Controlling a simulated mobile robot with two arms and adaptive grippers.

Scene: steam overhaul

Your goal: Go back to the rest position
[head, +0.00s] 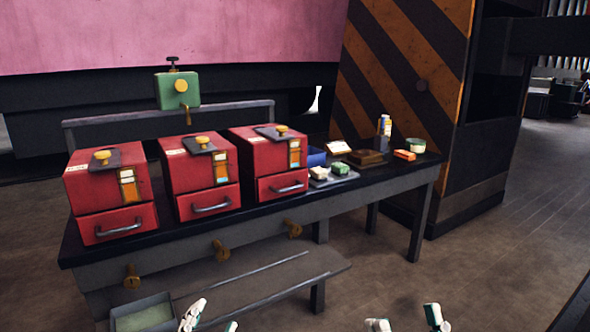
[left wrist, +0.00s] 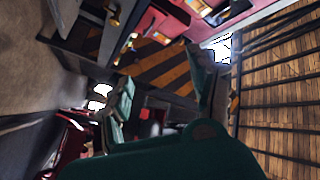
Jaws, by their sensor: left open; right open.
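My left gripper (head: 208,318) shows at the bottom edge of the head view, left of centre, with only its fingertips in view. Its two fingers are apart and nothing is between them. It also fills the middle of the left wrist view (left wrist: 165,95), open and empty. My right gripper (head: 407,322) shows at the bottom edge, right of centre, open with nothing between its fingertips. Both grippers are in front of the workbench (head: 395,183) and apart from it.
Three red boxes (head: 110,190) with drawers and yellow knobs stand on the bench. A green device (head: 178,90) is behind them. Small items, including a bottle (head: 384,128) and a brown block (head: 366,158), lie at the right end. A grey bin (head: 143,315) is low at front left. Floor at right is clear.

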